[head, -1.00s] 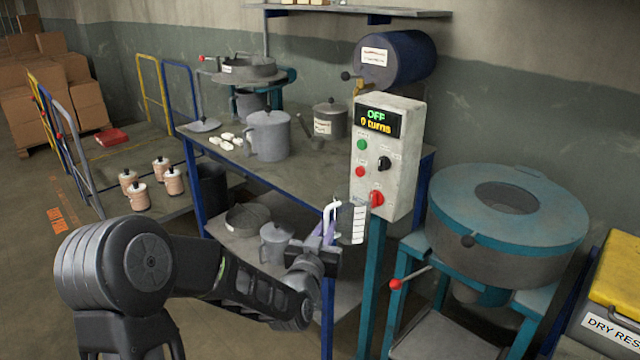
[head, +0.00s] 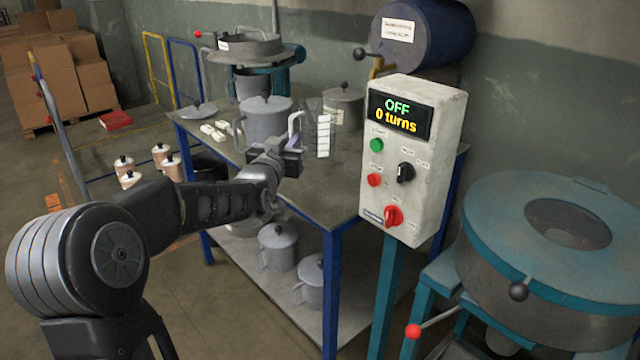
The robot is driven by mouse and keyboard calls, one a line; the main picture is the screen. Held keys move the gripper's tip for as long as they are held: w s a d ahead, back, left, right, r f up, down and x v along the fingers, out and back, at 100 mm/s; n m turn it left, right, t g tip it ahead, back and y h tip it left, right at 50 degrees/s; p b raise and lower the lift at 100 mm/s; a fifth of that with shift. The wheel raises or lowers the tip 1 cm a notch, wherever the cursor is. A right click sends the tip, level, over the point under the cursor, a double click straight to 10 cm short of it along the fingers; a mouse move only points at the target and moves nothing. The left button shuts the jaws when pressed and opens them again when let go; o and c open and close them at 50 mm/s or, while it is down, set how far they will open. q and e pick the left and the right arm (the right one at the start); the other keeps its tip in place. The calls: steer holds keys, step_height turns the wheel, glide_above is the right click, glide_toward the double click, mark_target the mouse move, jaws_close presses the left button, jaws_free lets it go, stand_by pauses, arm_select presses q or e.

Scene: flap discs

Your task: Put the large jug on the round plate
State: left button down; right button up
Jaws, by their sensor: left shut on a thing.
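A clear jug (head: 323,136) with a white scale strip and white handle is upright over the right part of the workbench top. My left gripper (head: 292,156) is shut on its handle side, in front and to the left of it. I cannot tell whether the jug's base touches the bench. A flat round grey disc with a knob (head: 198,111) lies at the bench's left end. A round pan (head: 250,47) is on a stand at the back. I cannot tell which of these, if either, is the round plate. My right gripper is not in view.
On the bench (head: 345,196) a large lidded grey pot (head: 266,122) stands left of the jug, and a smaller lidded pot (head: 343,105) behind it. A control box (head: 415,150) reading OFF, 0 turns, rises at the right. Small white blocks (head: 214,131) lie left of the large pot.

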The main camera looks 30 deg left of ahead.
arm_select(q)
steer(key=shift+w+f, duration=0.15)
steer(key=shift+f, duration=2.45)
steer(key=shift+f+b, duration=0.65)
steer(key=shift+f, duration=1.65)
steer(key=shift+f, duration=0.1)
steer(key=c, duration=1.5)
jaws_free()
